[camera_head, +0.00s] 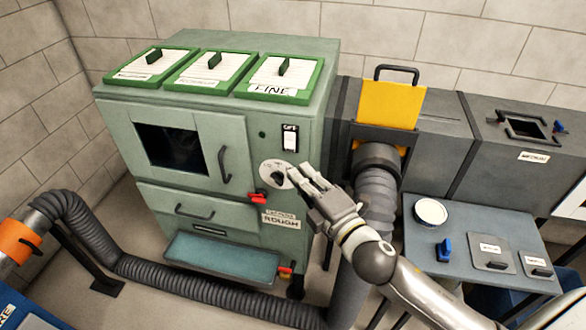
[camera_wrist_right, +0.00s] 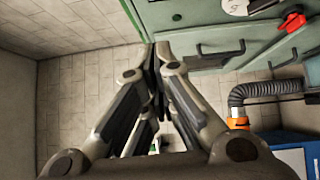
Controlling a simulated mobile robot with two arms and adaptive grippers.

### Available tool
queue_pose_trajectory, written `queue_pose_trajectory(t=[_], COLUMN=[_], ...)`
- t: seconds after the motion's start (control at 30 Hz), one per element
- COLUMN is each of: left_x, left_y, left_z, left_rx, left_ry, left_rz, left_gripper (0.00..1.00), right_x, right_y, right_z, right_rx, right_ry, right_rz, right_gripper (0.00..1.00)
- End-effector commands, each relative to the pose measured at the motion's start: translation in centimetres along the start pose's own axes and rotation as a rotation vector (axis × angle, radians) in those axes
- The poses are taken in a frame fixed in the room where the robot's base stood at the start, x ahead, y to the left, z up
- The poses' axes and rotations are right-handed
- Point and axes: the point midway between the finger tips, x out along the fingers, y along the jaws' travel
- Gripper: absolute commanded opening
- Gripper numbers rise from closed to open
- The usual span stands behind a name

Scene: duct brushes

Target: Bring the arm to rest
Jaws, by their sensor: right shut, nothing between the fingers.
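My right gripper (camera_head: 298,176) is in front of the green cabinet (camera_head: 224,192), close to the round white dial (camera_head: 276,175) on its front panel. Its fingers are shut with nothing between them, and they also show together in the right wrist view (camera_wrist_right: 157,62). From the head view I cannot tell whether the fingertips touch the dial. In the right wrist view the dial (camera_wrist_right: 236,6) is partly cut off at the top edge, apart from the fingertips. My right arm (camera_head: 400,275) reaches in from the lower right. My left gripper is not in view.
Below the dial are a red knob (camera_head: 257,197) and a ROUGH label (camera_head: 282,221). A ribbed grey hose (camera_head: 372,215) rises behind my wrist. A side table (camera_head: 470,225) at right holds a round tin (camera_head: 430,211) and a blue clip (camera_head: 444,250). Another hose (camera_head: 190,290) crosses the floor.

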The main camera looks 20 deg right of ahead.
Motion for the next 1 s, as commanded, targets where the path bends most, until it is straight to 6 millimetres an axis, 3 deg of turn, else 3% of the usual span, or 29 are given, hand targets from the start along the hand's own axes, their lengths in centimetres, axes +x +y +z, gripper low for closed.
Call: queue_pose_trajectory(t=[0.27, 0.77, 0.87, 1.0], left_x=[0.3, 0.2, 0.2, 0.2], left_y=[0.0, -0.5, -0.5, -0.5], left_z=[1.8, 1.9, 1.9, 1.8], left_rx=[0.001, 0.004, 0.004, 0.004], left_ry=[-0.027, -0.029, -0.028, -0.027], left_rz=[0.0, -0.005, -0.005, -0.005], left_gripper=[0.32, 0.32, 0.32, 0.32], right_x=[-1.3, -1.3, -1.9, -4.4], right_y=[0.2, 0.0, -1.2, -5.4], right_z=[0.0, 0.1, 0.8, 2.5], right_rx=[0.0, 0.016, 0.108, 0.394], right_ry=[-0.001, -0.01, -0.065, -0.244], right_rz=[0.0, -0.009, -0.057, -0.218], right_gripper=[0.0, 0.0, 0.0, 0.0])
